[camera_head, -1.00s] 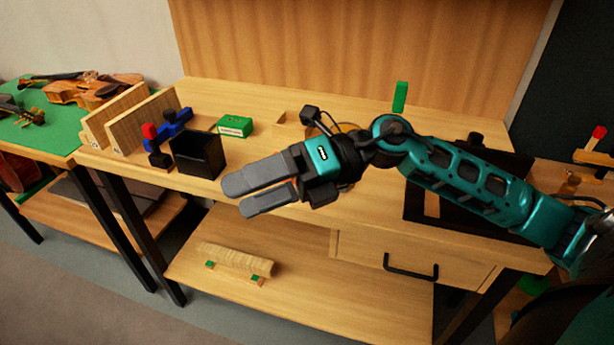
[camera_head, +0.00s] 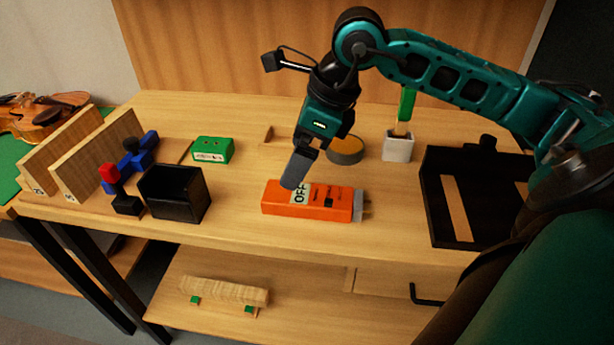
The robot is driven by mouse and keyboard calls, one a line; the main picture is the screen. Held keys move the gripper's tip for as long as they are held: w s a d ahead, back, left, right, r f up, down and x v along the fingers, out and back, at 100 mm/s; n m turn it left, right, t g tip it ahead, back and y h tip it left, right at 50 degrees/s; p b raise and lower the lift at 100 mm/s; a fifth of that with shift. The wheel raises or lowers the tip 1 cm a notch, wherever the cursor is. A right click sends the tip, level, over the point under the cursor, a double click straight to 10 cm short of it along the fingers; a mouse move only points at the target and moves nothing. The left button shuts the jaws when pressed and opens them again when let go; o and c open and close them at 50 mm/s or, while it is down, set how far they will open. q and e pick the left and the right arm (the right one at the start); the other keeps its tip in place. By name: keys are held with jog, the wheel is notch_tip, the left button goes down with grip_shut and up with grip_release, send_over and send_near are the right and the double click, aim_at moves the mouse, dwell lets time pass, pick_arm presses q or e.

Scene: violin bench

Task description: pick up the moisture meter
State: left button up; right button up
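The moisture meter (camera_head: 325,203) is an orange box-shaped device with a display reading OFF and a grey end with short pins at its right. It lies flat near the front of the bench top. My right gripper (camera_head: 293,174) points down at the meter's back edge, left of its middle. One dark finger shows and covers a little of the meter; the other finger is hidden. I cannot tell whether the finger touches the meter or hovers above it. My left gripper is not in view.
Left of the meter stand a black open box (camera_head: 176,193), a green box (camera_head: 213,150) and blue and red tools (camera_head: 130,160). Behind it are a round tin (camera_head: 346,151) and a pale cup (camera_head: 398,147). A black tray (camera_head: 438,214) lies to the right on the bench (camera_head: 235,225).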

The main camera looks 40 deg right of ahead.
aim_at(281, 191)
jog(key=x, duration=0.9)
jog(key=shift+f, duration=0.3)
jog(key=shift+c, duration=0.2)
jog(key=shift+r, duration=0.1)
jog(key=c, duration=1.2)
